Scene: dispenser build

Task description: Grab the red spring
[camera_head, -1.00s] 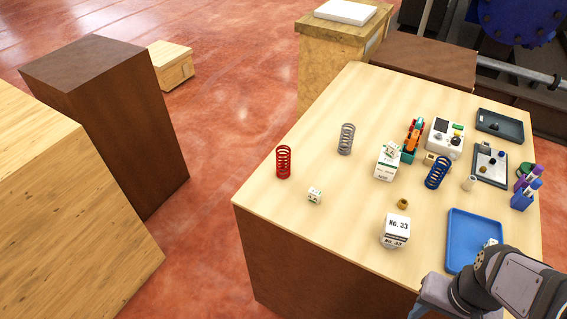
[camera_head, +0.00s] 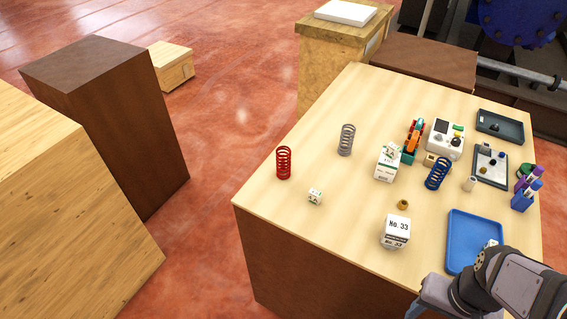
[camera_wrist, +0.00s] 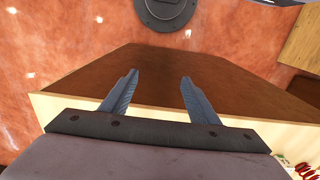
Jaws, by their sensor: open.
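The red spring (camera_head: 283,163) stands upright on the light wooden table (camera_head: 335,250), near its left edge. In the wrist view a piece of the red spring (camera_wrist: 306,171) shows at the bottom right corner, cut off by the frame. My gripper (camera_wrist: 156,82) is open and empty in the wrist view, its two fingers apart over the table's brown side. In the head view my arm is at the bottom right, well away from the red spring, and the fingertips are not clearly seen there.
A grey spring (camera_head: 346,140) and a blue spring (camera_head: 437,174) stand to the right. A small white cube (camera_head: 314,197) lies near the red spring. A white No. 33 box (camera_head: 395,232) and a blue tray (camera_head: 474,240) are nearer my arm.

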